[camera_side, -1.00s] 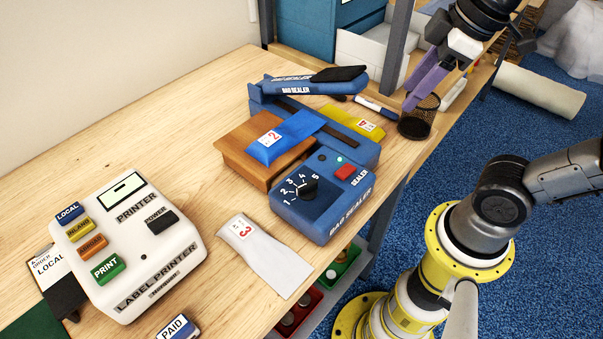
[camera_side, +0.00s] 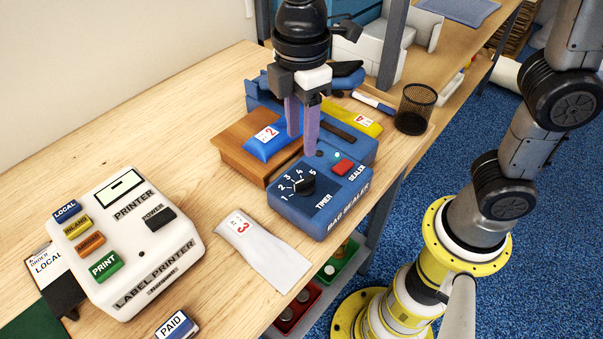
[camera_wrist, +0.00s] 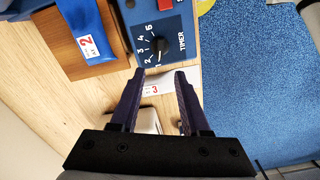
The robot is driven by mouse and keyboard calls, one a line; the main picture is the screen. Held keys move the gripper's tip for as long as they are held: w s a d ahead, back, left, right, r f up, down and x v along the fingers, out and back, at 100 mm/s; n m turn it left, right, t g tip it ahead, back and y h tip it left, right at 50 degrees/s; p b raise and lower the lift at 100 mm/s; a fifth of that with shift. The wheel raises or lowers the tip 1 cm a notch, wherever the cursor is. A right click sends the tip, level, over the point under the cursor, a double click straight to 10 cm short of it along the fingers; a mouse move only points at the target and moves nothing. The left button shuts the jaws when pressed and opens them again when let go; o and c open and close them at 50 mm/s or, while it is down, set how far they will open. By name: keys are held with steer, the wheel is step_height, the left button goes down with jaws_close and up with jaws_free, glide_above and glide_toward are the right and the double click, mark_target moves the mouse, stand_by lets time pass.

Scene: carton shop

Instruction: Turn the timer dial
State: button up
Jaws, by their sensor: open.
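The timer dial (camera_side: 305,186) is a black knob on the front panel of the blue bag sealer (camera_side: 335,205), with numbers 1 to 5 around it. In the wrist view the dial (camera_wrist: 160,45) lies just beyond the fingertips, and its pointer appears to be near 1. My gripper (camera_side: 301,145) points down above the sealer, a little behind the dial in the side view. Its purple fingers are apart with nothing between them, and they also show in the wrist view (camera_wrist: 159,72). The gripper hides part of the sealer's raised arm.
A blue bag marked 2 (camera_side: 262,148) lies over a wooden block (camera_side: 230,150) beside the sealer. A pale bag marked 3 (camera_side: 262,252) lies in front. The label printer (camera_side: 125,240) stands left; a mesh cup (camera_side: 415,108) stands at the right edge. A red button (camera_side: 343,167) is near the dial.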

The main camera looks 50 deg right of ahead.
mark_target(302, 181)
step_height(302, 181, down, 11)
steer(key=shift+r, duration=0.15)
steer(key=shift+c, duration=0.2)
jaws_close()
